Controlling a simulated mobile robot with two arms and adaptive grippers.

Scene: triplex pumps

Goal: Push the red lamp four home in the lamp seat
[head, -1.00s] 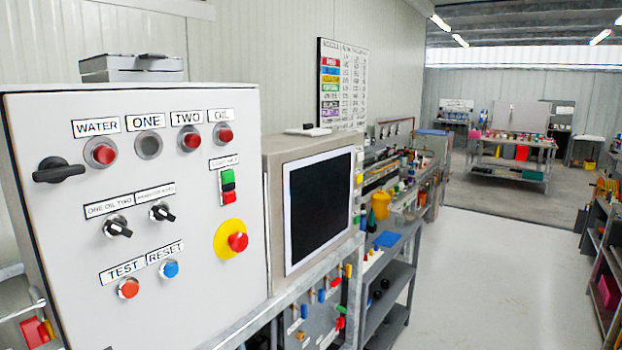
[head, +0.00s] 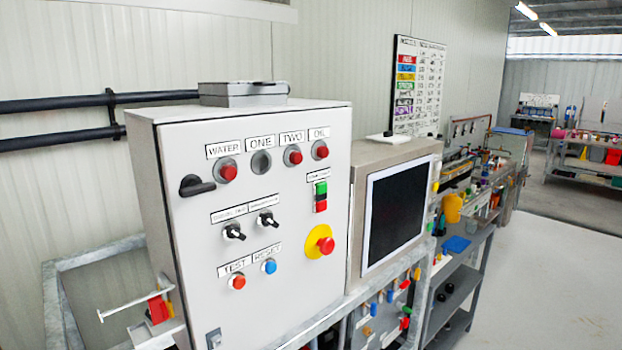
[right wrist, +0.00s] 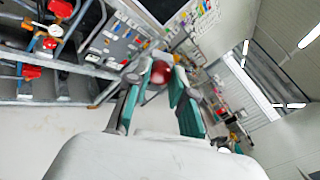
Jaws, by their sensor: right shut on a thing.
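In the head view a grey control panel (head: 245,190) has a top row of seats labelled WATER, ONE, TWO and OIL. The seat under ONE (head: 262,162) is an empty grey ring. The seats under WATER (head: 228,172), TWO (head: 294,155) and OIL (head: 320,150) hold red lamps. In the right wrist view my right gripper (right wrist: 161,78) is shut on a red lamp (right wrist: 160,71), held between its teal finger pads, away from the panel. My left gripper is not in view.
A monitor (head: 396,212) in a beige housing stands right of the panel. A grey box (head: 243,93) lies on top of the panel. A red emergency button (head: 326,245) on a yellow plate sticks out at lower right. Open floor (head: 560,270) lies to the right.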

